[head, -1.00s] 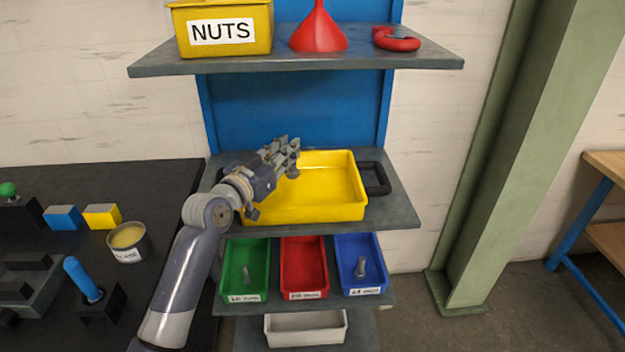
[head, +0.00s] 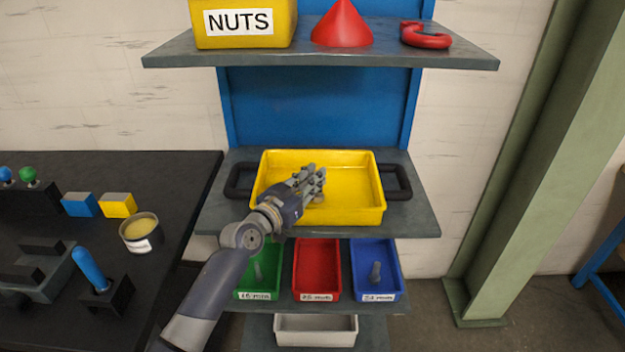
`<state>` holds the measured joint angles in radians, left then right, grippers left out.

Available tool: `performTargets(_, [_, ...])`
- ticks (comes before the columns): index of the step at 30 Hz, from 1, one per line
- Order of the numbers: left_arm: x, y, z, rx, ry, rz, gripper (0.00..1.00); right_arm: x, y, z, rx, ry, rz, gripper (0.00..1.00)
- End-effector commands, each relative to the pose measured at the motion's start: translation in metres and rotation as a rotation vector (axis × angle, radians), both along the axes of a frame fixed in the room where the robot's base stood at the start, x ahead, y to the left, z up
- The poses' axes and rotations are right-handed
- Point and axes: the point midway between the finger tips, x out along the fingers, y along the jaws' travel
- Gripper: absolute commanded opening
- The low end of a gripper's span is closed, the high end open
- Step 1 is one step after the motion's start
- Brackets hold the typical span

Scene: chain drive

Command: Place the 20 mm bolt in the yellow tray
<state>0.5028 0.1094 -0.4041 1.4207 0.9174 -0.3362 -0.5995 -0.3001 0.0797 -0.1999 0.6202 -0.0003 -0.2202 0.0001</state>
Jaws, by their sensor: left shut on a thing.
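The yellow tray (head: 362,209) with black side handles rests on the middle shelf, and its visible floor is bare. My left gripper (head: 316,184) is over the left-middle part of the tray. It is shut on a small grey thing, the 20 mm bolt (head: 319,198), mostly hidden by the fingers. I cannot tell whether the bolt touches the tray floor. The red bin (head: 317,262) below looks empty; its label is hard to read. My right gripper is not in view.
The green bin (head: 244,284) and blue bin (head: 375,253) each hold a grey bolt. A white bin (head: 316,333) sits lower. The top shelf (head: 320,58) overhangs with the NUTS box (head: 242,30), red funnel (head: 342,28) and red clamp-like item (head: 428,40). A black bench (head: 180,175) stands left.

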Motion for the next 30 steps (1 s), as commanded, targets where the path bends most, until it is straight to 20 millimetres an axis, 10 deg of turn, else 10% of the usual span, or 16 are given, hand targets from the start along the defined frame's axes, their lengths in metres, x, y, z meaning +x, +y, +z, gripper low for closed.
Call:
performTargets(10, [0.000,0.000,-0.002,-0.002,-0.003,0.000,0.00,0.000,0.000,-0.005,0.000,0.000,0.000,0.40])
performTargets(11, [0.000,0.000,-0.002,-0.001,-0.002,0.000,0.23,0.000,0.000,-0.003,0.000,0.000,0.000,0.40])
performTargets(13, [0.000,0.000,-0.002,-0.001,-0.001,0.000,0.36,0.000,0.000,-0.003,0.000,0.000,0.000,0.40])
performTargets(30, [-0.013,0.009,0.000,0.000,0.000,-0.001,0.36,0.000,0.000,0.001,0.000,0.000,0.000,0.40])
